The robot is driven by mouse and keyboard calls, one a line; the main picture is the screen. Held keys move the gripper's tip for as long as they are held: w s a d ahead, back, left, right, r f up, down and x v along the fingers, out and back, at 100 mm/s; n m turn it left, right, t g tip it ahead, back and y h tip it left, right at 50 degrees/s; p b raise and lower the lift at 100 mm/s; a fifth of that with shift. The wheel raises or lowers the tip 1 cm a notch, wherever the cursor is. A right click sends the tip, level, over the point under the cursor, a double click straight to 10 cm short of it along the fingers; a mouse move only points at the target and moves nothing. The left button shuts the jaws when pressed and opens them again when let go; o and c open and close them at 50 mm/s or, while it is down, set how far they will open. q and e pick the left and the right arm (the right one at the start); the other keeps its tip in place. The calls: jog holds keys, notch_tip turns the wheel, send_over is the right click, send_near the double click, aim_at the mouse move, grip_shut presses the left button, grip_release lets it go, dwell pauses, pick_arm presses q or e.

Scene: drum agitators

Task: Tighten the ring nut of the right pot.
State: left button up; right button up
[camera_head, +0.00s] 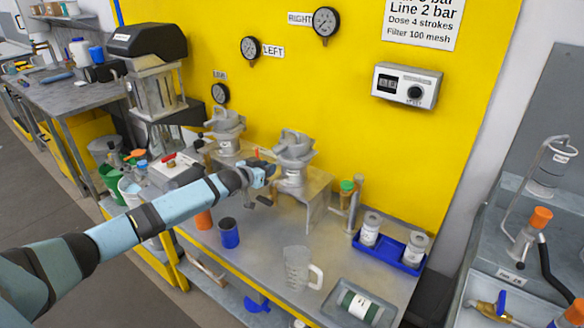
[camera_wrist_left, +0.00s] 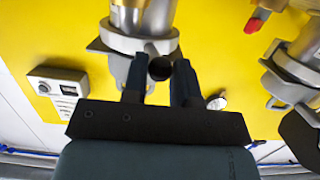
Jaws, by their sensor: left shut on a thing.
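The right pot (camera_head: 294,152) is a grey metal vessel with a lobed top, upright on a metal stand. It shows upside down in the left wrist view (camera_wrist_left: 128,18), with its ring nut (camera_wrist_left: 135,42) as a wide metal collar. My left gripper (camera_head: 270,171) reaches the left side of this pot. In the left wrist view its fingers (camera_wrist_left: 160,85) are on both sides of a dark, round-ended handle (camera_wrist_left: 160,68) at the collar; the contact itself is partly hidden. The left pot (camera_head: 225,132) stands behind and to the left. My right gripper is not in view.
A blue cup (camera_head: 229,233), a clear jug (camera_head: 297,267) and a blue tray (camera_head: 388,252) with white jars stand on the bench front. A red-tipped lever (camera_wrist_left: 257,21) is near the left pot. Gauges and a control box (camera_head: 407,86) are on the yellow wall.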

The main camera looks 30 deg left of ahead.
pick_arm(q)
jog(key=shift+w+a, duration=0.25)
jog(key=shift+a, duration=0.3)
jog(key=shift+w+a+r, duration=0.1)
jog(key=shift+w+a, duration=0.25)
jog(key=shift+a, duration=0.4)
jog(key=o, duration=1.5)
jog(key=shift+w, duration=0.15)
